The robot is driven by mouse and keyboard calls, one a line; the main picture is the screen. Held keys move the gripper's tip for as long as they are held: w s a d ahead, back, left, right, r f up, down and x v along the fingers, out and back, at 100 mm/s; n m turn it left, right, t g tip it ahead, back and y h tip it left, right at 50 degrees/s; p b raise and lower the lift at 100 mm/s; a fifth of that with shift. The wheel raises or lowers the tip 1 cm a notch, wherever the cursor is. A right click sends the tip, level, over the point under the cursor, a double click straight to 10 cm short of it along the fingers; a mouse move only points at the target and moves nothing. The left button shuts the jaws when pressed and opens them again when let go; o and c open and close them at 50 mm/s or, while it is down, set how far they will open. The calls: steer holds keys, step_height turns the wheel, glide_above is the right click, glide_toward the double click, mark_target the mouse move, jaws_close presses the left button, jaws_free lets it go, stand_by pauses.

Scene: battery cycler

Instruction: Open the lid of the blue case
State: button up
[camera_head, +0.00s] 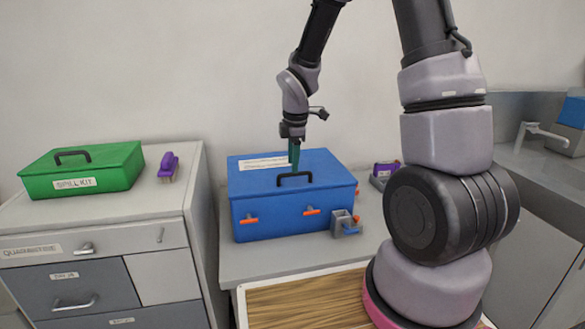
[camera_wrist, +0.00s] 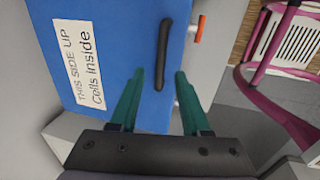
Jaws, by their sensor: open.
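The blue case (camera_head: 289,197) stands on a grey counter with its lid shut. A black handle (camera_head: 295,178) is on top of the lid, and two orange latches (camera_head: 312,211) are on the front face. A white label reading "THIS SIDE UP Cells inside" is on the lid. My gripper (camera_head: 294,165) is above the lid, close to the handle. In the wrist view my gripper (camera_wrist: 158,75) has its two green fingers apart with nothing between the tips; the black handle (camera_wrist: 164,55) lies just beyond them. Whether the fingers touch the lid I cannot tell.
A green spill kit case (camera_head: 82,170) and a purple stapler-like object (camera_head: 168,167) sit on the left cabinet (camera_head: 100,215). A small grey-blue device (camera_head: 346,223) stands at the case's front right. A purple item (camera_head: 384,170) is behind it. A sink is at right.

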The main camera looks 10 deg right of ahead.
steer(key=shift+w+f, duration=0.15)
steer(key=shift+f, duration=0.55)
steer(key=shift+w+f, duration=0.1)
steer(key=shift+f, duration=0.6)
jaws_close()
stand_by(0.4)
